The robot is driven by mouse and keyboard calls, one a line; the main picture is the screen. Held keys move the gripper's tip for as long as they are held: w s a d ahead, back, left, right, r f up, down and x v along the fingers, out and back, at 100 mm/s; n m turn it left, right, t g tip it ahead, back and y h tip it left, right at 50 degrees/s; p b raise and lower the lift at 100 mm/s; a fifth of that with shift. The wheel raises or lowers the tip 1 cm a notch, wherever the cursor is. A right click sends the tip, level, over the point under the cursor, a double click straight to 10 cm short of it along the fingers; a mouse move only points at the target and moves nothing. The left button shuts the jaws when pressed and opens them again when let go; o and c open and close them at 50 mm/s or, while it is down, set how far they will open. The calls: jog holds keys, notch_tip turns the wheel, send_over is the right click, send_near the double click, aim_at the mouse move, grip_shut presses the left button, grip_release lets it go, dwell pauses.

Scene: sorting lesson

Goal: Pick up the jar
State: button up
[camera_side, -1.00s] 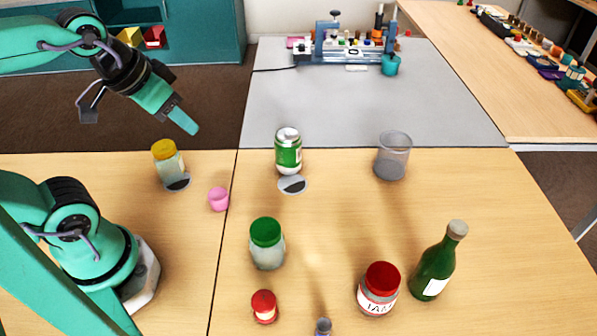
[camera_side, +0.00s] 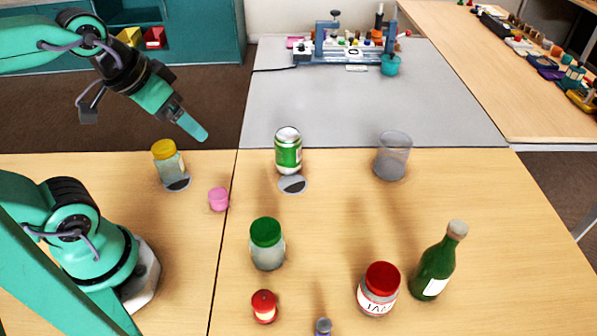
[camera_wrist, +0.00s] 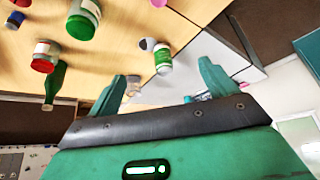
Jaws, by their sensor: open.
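Several jars stand on the wooden table. A yellow-lidded jar (camera_side: 168,162) is at the back left, a green-lidded jar (camera_side: 267,245) in the middle, and a red-lidded jam jar (camera_side: 378,290) at the front right. My gripper (camera_side: 200,134) is in the air at the upper left, above and to the right of the yellow-lidded jar, touching nothing. In the wrist view my gripper (camera_wrist: 162,69) is open and empty. The green-lidded jar (camera_wrist: 83,20) and jam jar (camera_wrist: 45,55) show at its upper left; I cannot make out the yellow-lidded jar there.
A green can (camera_side: 288,152), a clear tumbler (camera_side: 393,157), a pink cup (camera_side: 218,199), a small red-topped container (camera_side: 264,306) and a green bottle (camera_side: 438,262) stand around. A grey mat (camera_side: 440,105) at the back holds a blue rack (camera_side: 330,42). The table between can and tumbler is clear.

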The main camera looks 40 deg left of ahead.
jog(key=shift+a, duration=0.1)
jog(key=m+g, duration=0.2)
jog(key=g, duration=0.4)
send_near(160, 147)
notch_tip(160, 147, down, 6)
jog(key=shift+s+r, duration=0.15)
jog(key=shift+r, duration=0.05)
jog(key=shift+f, duration=0.1)
jog(key=shift+f, duration=1.2)
jog(key=shift+f, duration=0.15)
jog(key=shift+f, duration=2.45)
